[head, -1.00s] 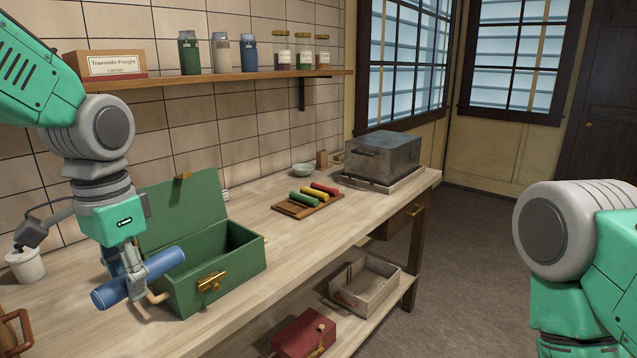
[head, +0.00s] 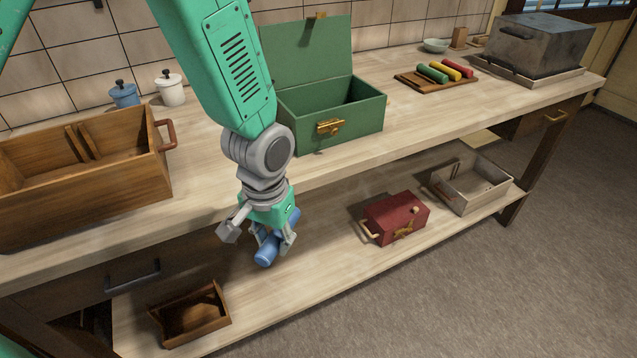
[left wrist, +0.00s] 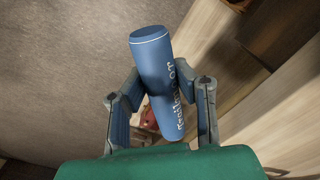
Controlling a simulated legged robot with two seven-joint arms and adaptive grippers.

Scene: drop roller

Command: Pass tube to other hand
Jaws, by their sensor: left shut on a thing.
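A blue tube (head: 265,252) is held in my left gripper (head: 271,240), in front of the workbench's edge and above the lower shelf. In the left wrist view the blue tube (left wrist: 160,80) lies between the two fingers of the left gripper (left wrist: 160,95), with pale lettering along its side. The fingers are shut on it, and one end sticks out well past them. My right gripper is not in view.
An open green box (head: 340,125) and a wooden crate (head: 85,205) stand on the bench. A red box (head: 395,218), a pale crate (head: 478,192) and a small brown tray (head: 190,330) sit on the lower shelf. Grey floor at right is free.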

